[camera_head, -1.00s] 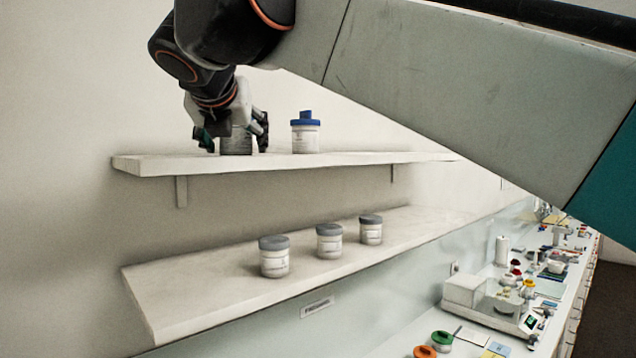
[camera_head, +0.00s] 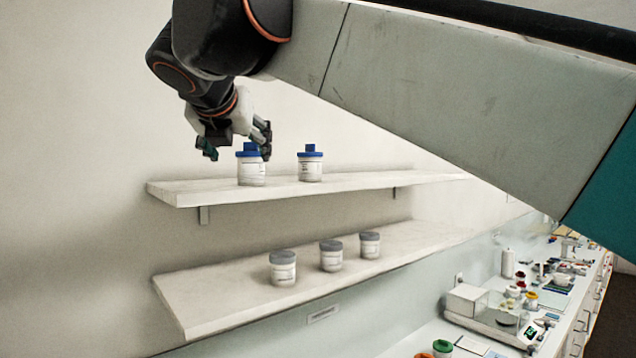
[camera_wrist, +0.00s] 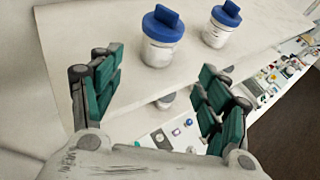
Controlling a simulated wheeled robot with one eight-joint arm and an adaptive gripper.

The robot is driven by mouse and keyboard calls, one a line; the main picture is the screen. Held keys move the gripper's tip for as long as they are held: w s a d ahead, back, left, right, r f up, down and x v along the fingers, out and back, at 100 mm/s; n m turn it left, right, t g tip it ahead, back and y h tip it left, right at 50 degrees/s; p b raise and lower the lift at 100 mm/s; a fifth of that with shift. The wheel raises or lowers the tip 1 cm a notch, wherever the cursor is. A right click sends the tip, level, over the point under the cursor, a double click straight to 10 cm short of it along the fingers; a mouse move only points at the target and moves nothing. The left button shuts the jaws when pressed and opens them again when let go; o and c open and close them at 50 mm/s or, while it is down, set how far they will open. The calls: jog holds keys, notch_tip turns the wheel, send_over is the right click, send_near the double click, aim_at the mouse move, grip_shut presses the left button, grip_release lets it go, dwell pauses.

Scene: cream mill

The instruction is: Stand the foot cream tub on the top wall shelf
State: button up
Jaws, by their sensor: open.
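Two white tubs with blue lids stand upright on the top wall shelf (camera_head: 215,192). The left tub (camera_head: 251,172), which my gripper was around a second ago, I take to be the foot cream tub; its label is too small to read. It also shows in the wrist view (camera_wrist: 158,50), beyond my open fingers and apart from them.
The second blue-lidded tub (camera_head: 310,168) stands to the right on the top shelf. Several grey-lidded tubs, one at the left (camera_head: 283,270), stand on the lower shelf (camera_head: 215,300). A crowded counter with a balance (camera_head: 490,315) runs along the right. Bare shelf lies right of the tubs.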

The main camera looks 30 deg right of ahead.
jog(key=s+f+m+g+y, duration=0.1)
jog(key=s+f+m, duration=0.7)
jog(key=f, duration=0.8)
jog(key=s+d+f+m+g+y, duration=0.1)
jog(key=s+f+m+g+y, duration=0.1)
jog(key=s+f+m, duration=0.6)
jog(key=s+f+m+g+y, duration=0.2)
jog(key=s+f+m, duration=0.6)
jog(key=f+m, duration=0.6)
notch_tip(320, 180, down, 10)
jog(key=shift+d+f+m+y, duration=0.1)
jog(key=shift+d+m+y, duration=0.25)
jog(key=shift+y, duration=0.25)
notch_tip(320, 180, down, 27)
jog(key=b, duration=2.7)
